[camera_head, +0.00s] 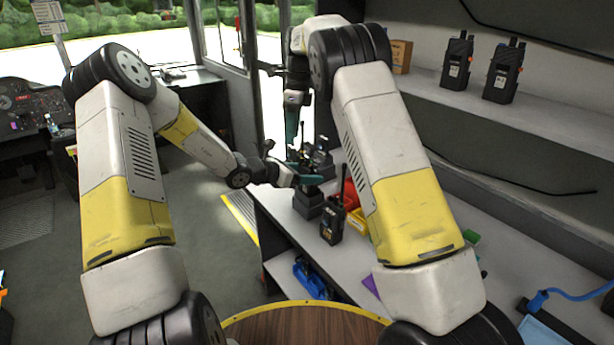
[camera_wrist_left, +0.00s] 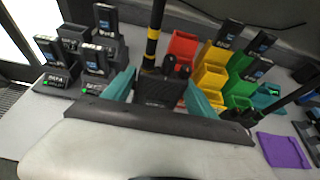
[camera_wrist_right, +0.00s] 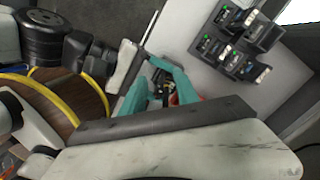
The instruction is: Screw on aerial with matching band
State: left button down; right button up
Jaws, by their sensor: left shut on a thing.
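My left gripper (camera_head: 300,180) is shut on a black radio (camera_wrist_left: 160,88), with teal fingers on both sides. A black aerial with a yellow band (camera_wrist_left: 152,42) rises from the radio's top; whether it is screwed down I cannot tell. My right gripper (camera_head: 292,125) points down above the left one. In the right wrist view the right gripper's (camera_wrist_right: 160,92) fingers look apart, with the dark radio top below and between them. Another black radio (camera_head: 331,224) with an aerial stands upright on the worktop.
Several radios in chargers (camera_wrist_left: 55,75) stand beside the held radio. Red (camera_wrist_left: 180,47), yellow (camera_wrist_left: 210,75) and green (camera_wrist_left: 240,85) bins are on the other side. A purple item (camera_wrist_left: 283,150) lies on the worktop. Two radios (camera_head: 457,62) stand on the shelf.

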jog(key=a+r+m+t+y, duration=0.1)
jog(key=a+r+m, duration=0.35)
jog(key=m, duration=0.95)
jog(key=a+r+m+t+y, duration=0.1)
jog(key=r+m, duration=0.6)
jog(key=m, duration=0.8)
jog(key=d+f+n+h, duration=0.1)
jog(key=d, duration=0.1)
jog(key=d+f+n+g+h, duration=0.1)
jog(key=d+n, duration=0.1)
jog(key=d, duration=0.1)
jog(key=d+f+n+h, duration=0.1)
jog(key=d, duration=0.2)
jog(key=shift+s+d+f+n+g, duration=0.25)
jog(key=shift+f+n+g, duration=0.05)
jog(key=shift+n, duration=0.1)
notch_tip(320, 180, down, 12)
jog(key=shift+f, duration=0.1)
jog(key=shift+c, duration=0.3)
